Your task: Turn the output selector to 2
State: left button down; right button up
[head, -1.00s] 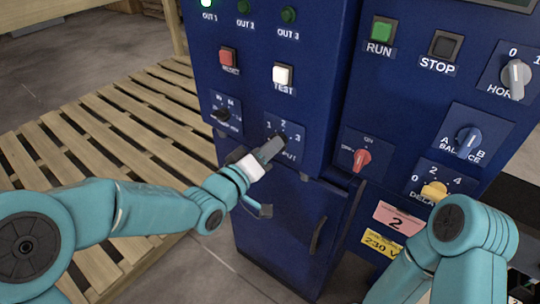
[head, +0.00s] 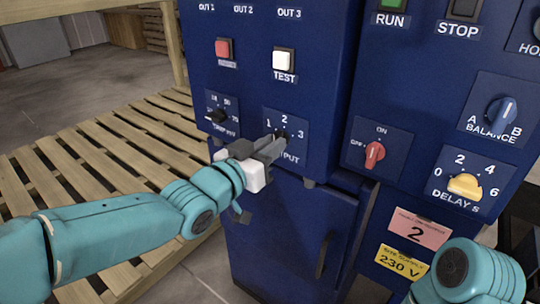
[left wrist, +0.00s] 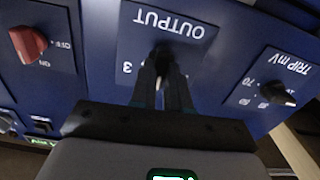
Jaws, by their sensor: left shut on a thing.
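The output selector (head: 280,133) is a small black knob on a blue plate marked 1, 2 and 3, on the front of the blue cabinet. My left gripper (head: 274,146) reaches it from the lower left and is shut on the knob. In the left wrist view the plate is upside down, and the selector knob (left wrist: 163,52) sits between the tips of the dark fingers (left wrist: 162,78). The fingers cover most of the knob, and I cannot tell which number it points to. My right gripper is out of view.
Left of the selector is the black TRIP mV knob (head: 216,116). Above are the red (head: 223,49) and white TEST (head: 284,63) buttons. To the right are the red OFF/ON switch (head: 374,154), blue BALANCE knob (head: 500,114) and yellow DELAY knob (head: 465,186). A wooden pallet (head: 105,155) lies left.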

pick_arm(q)
jog(key=shift+m, duration=0.4)
jog(key=c, duration=1.1)
grip_release()
jog(key=v, duration=1.6)
jog(key=shift+s+p, duration=0.2)
jog(key=shift+p, duration=0.2)
jog(key=shift+a, duration=0.1)
